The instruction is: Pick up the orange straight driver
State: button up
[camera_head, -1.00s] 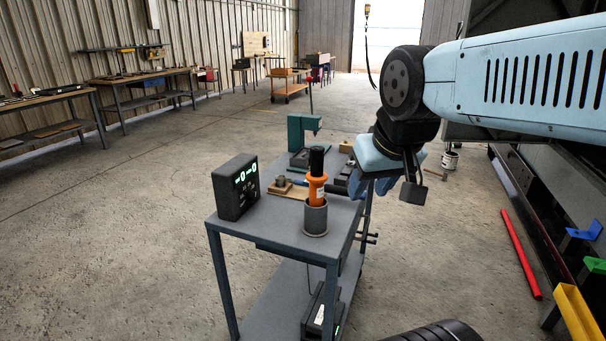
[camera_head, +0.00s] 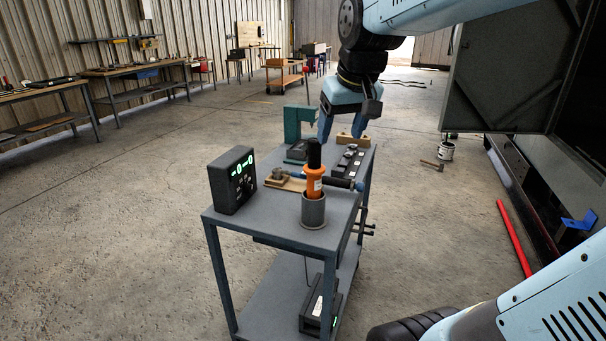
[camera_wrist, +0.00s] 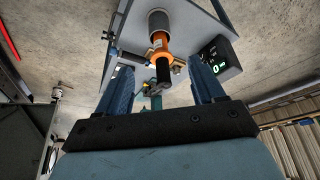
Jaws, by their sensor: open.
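The orange straight driver (camera_head: 314,184) stands upright in a grey cup (camera_head: 313,211) on the cart top, its black end up. In the wrist view the driver (camera_wrist: 161,47) shows between my two blue fingers, beyond their tips, with the cup (camera_wrist: 160,20) behind it. My gripper (camera_head: 326,136) is open and empty. In the head view it is above the far part of the cart, higher than the driver and behind it. The lower part of the driver is hidden inside the cup.
A black display box (camera_head: 233,180) stands left of the cup on the grey cart (camera_head: 262,219). A teal press (camera_head: 298,125), a wooden block (camera_head: 285,182), a black tray (camera_head: 349,160) and a blue-handled tool (camera_head: 338,182) lie behind. A red bar (camera_head: 514,238) is on the floor at right.

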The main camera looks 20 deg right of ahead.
jog(key=n+g, duration=0.1)
send_near(316, 140)
jog(key=x, duration=0.9)
jog(key=shift+w+f, duration=0.15)
jog(key=shift+f, duration=0.1)
jog(key=shift+s+x, duration=0.15)
jog(key=shift+x, duration=1.2)
jog(key=shift+s+x, duration=0.15)
jog(key=shift+x, duration=1.15)
jog(key=shift+a, duration=0.1)
jog(key=shift+c, duration=0.3)
grip_shut()
